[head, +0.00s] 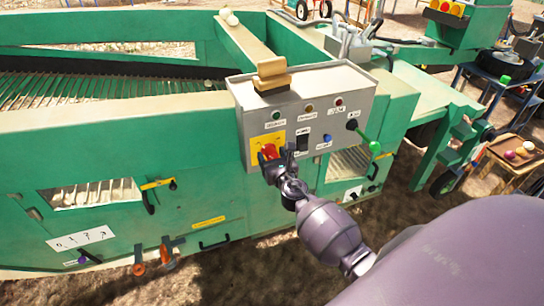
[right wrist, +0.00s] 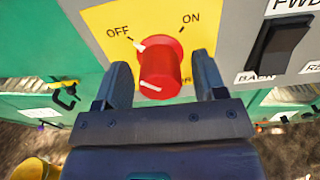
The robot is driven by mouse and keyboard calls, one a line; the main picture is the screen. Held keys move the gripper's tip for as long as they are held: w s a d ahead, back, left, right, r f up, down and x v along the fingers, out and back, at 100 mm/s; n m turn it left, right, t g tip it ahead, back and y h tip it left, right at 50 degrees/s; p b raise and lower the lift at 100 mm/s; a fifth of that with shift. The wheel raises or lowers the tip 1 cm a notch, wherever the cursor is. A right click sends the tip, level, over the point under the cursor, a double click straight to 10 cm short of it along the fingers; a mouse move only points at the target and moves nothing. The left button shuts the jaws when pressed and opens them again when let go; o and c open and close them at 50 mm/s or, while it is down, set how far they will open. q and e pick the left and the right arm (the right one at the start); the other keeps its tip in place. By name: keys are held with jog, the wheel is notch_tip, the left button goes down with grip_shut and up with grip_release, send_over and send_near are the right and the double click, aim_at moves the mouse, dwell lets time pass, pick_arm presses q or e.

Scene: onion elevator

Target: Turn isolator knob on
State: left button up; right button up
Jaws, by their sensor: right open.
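The red isolator knob (right wrist: 160,70) sits on a yellow plate (right wrist: 115,17) marked OFF at upper left and ON at upper right. A white mark on the knob's rim is at the OFF side. In the head view the knob (head: 270,151) is at the lower left of the grey control box (head: 360,88). My right gripper (right wrist: 162,78) is open, with one finger on each side of the knob; I cannot tell if they touch it. In the head view my right gripper (head: 279,163) partly covers the yellow plate. My left gripper is not in view.
A black rocker switch (right wrist: 279,46) marked FWD and BACK is right of the knob. A lever with a green ball (head: 375,147) sticks out from the box's right side. A wooden-handled block (head: 272,75) stands on the box. Green machine panels surround it.

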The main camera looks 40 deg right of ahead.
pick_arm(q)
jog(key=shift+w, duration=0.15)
pick_arm(e)
jog(key=c, duration=0.9)
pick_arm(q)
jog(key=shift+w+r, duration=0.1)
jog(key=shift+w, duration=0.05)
